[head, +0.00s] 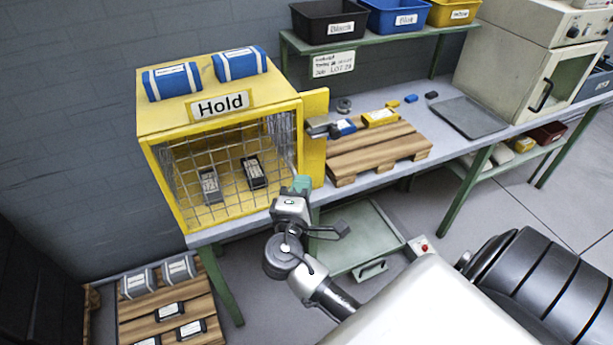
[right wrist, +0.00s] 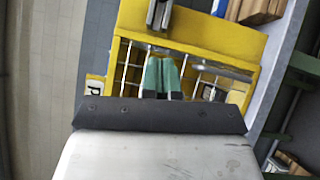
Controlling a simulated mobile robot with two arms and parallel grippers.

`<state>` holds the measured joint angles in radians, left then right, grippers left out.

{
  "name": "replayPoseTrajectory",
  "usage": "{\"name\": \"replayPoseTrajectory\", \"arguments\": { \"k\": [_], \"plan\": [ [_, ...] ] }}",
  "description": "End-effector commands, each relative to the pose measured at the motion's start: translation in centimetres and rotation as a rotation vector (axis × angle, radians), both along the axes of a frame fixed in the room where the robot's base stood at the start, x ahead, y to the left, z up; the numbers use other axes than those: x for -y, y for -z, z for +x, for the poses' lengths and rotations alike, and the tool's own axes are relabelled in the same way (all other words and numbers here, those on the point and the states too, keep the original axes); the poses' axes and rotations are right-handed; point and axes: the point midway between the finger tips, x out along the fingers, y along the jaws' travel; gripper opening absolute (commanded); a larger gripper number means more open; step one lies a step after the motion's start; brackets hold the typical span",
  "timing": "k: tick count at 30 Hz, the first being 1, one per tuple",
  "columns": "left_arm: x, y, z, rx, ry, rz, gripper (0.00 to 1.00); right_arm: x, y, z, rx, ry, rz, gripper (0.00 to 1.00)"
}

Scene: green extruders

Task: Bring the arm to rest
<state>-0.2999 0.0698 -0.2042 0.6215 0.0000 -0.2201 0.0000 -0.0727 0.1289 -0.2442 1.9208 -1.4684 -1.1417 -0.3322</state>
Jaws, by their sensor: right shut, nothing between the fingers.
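My right arm reaches up from the bottom middle of the head view. Its gripper (head: 301,184), with green fingers, is in front of the lower right corner of the yellow Hold cage (head: 222,101). In the right wrist view the two green fingers (right wrist: 162,76) lie together, shut and empty, with the cage's yellow frame and mesh behind them. I cannot tell whether the fingertips touch the cage. My left gripper is not in view.
Two blue packages lie on the cage, and two small items are behind its mesh. A yellow panel (head: 313,139) stands at its right edge. A wooden pallet (head: 380,152) is on the bench. A green drawer (head: 352,240) sits below. Another pallet (head: 165,308) is on the floor at left.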

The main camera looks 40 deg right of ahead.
Motion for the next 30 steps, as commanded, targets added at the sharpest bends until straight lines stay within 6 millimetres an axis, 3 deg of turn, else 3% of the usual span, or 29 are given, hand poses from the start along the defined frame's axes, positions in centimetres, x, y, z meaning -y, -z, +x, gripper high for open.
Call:
{"name": "replayPoseTrajectory", "arguments": {
  "k": [5,20,23,25,30],
  "plan": [
    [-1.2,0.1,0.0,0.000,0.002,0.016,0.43,-0.2,0.0,-0.2,0.001,0.001,-0.001,0.00],
    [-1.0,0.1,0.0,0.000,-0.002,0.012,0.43,-0.2,0.6,0.0,-0.013,-0.007,0.008,0.00],
    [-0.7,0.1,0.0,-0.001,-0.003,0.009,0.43,-0.5,3.6,0.5,-0.073,-0.045,0.048,0.00],
    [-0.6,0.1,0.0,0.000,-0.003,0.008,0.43,-0.8,7.4,0.9,-0.147,-0.089,0.107,0.00],
    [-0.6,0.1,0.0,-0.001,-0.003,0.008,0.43,-2.2,19.9,-0.5,-0.368,-0.195,0.344,0.00]
  ]
}}
